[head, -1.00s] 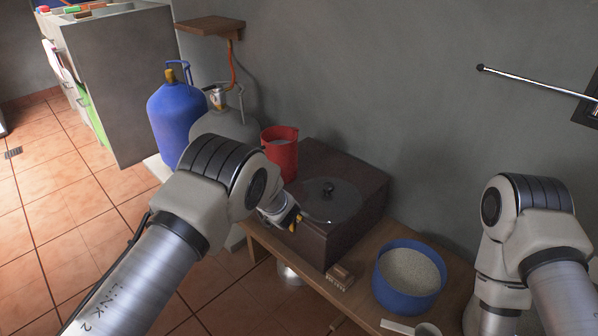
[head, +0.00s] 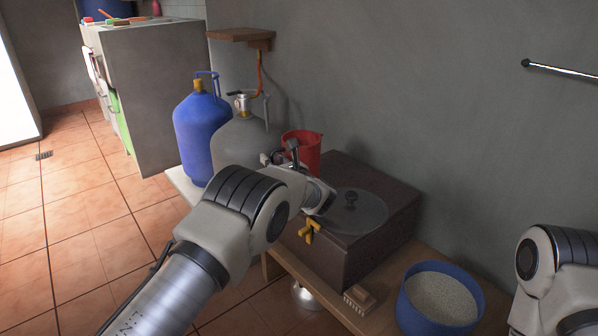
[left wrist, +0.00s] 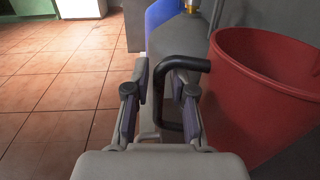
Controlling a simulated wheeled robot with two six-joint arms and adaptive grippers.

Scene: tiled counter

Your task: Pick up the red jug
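The red jug (head: 308,150) stands behind the dark brown box, beside the grey gas cylinder. In the left wrist view its red wall (left wrist: 265,95) fills the right side, close to my gripper. A black handle (left wrist: 185,63) reaches left from the jug's side, and its upright part shows between my fingers. My left gripper (left wrist: 158,100) is open, its two fingers apart on either side of that upright part. In the head view my left gripper (head: 280,153) is at the jug's left side, partly covering it. My right gripper is outside the view; only part of that arm shows.
A blue gas cylinder (head: 201,135) and the grey cylinder (head: 240,145) stand left of the jug. The brown box (head: 360,240) with a round dark lid (head: 350,212) is in front. A blue tub (head: 440,300) of pale grains stands at the right. A wall is behind.

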